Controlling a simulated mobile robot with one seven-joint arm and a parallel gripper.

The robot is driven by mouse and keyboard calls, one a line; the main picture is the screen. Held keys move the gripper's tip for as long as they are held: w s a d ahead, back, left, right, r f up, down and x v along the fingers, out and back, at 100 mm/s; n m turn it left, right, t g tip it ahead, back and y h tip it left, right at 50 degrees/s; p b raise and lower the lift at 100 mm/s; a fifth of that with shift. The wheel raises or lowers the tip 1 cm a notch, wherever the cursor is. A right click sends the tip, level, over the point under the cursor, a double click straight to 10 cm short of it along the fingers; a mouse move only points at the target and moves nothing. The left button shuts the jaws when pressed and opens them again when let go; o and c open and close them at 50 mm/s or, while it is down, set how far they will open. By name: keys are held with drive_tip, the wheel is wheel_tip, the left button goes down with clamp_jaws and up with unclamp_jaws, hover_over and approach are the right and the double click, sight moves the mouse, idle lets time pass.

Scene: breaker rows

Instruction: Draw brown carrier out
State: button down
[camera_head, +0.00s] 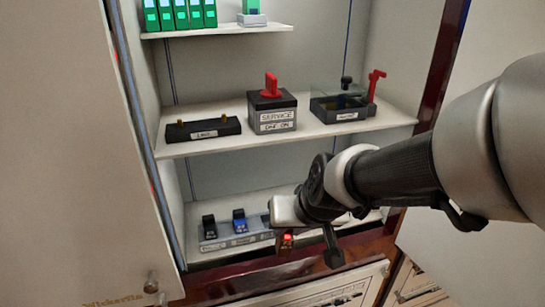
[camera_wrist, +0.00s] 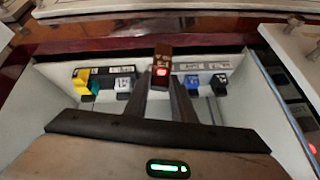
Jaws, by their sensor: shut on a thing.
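The brown carrier (camera_head: 287,241), a small dark brown block with a lit red spot, shows low in the head view in front of the bottom shelf's breaker row. It also shows in the wrist view (camera_wrist: 162,54), between the fingertips. My gripper (camera_head: 287,228) is shut on it, with the fingers (camera_wrist: 164,84) on either side. The grey breaker row (camera_head: 238,240) holds black and blue breakers on the left; its right part is behind my gripper. In the wrist view the carrier overlaps the dark red cabinet edge; whether it is fully clear of the row I cannot tell.
The middle shelf (camera_head: 225,146) above holds a black two-post block (camera_head: 203,130), a SERVICE switch with red handle (camera_head: 271,108) and an open black box (camera_head: 338,107). The dark red cabinet frame (camera_head: 440,60) stands at right. In the wrist view, yellow (camera_wrist: 80,87) and blue (camera_wrist: 192,84) breakers flank the carrier.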

drive_tip(key=s+d+r, duration=0.2)
drive_tip(key=s+r, duration=0.3)
drive_tip(key=s, duration=0.1)
drive_tip(key=shift+s+d, duration=0.15)
drive_tip(key=shift+d, duration=0.15)
idle(1.0)
